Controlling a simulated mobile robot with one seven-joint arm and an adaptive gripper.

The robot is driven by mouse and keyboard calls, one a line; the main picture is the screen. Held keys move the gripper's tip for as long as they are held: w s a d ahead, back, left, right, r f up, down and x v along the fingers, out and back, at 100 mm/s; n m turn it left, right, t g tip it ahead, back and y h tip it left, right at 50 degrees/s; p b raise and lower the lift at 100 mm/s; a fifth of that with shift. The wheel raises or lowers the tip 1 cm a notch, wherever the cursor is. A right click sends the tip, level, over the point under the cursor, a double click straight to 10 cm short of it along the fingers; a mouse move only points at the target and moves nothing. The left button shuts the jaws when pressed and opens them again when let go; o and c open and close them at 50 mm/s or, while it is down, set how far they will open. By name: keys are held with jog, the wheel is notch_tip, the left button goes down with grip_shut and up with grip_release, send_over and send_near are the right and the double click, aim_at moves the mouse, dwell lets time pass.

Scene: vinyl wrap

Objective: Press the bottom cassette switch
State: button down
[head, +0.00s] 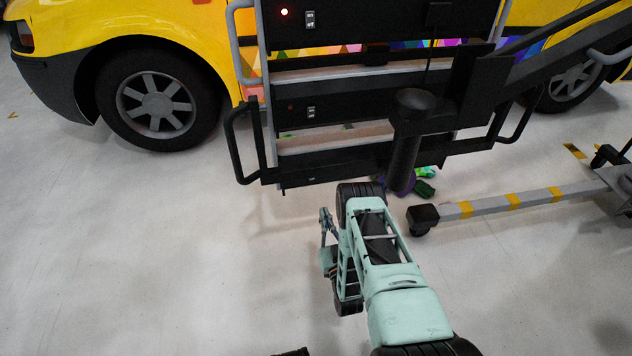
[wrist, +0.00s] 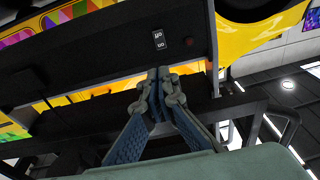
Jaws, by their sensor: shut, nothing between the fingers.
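A rack of black cassettes stands in front of a yellow vehicle. In the head view the top cassette (head: 380,20) has a switch (head: 310,19) with a bright red light beside it. The cassette below (head: 370,108) has a switch (head: 311,112) and a dim light. My gripper (head: 325,222) is low, in front of the rack and below that panel. In the wrist view my gripper (wrist: 158,75) is shut and empty, its tips appearing just below a switch (wrist: 158,40) on a black panel; I cannot tell which cassette.
A black post (head: 404,145) with a round top stands before the rack's right side. Black handles (head: 240,145) stick out at its sides. A grey bar with yellow stripes (head: 510,202) lies at the right. The floor at the left (head: 130,240) is clear.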

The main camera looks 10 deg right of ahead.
jog(key=w+r+b, duration=0.2)
jog(key=w+b, duration=0.2)
jog(key=w, duration=0.9)
jog(key=shift+w+a, duration=0.25)
jog(key=shift+a, duration=0.1)
jog(key=shift+r, duration=0.15)
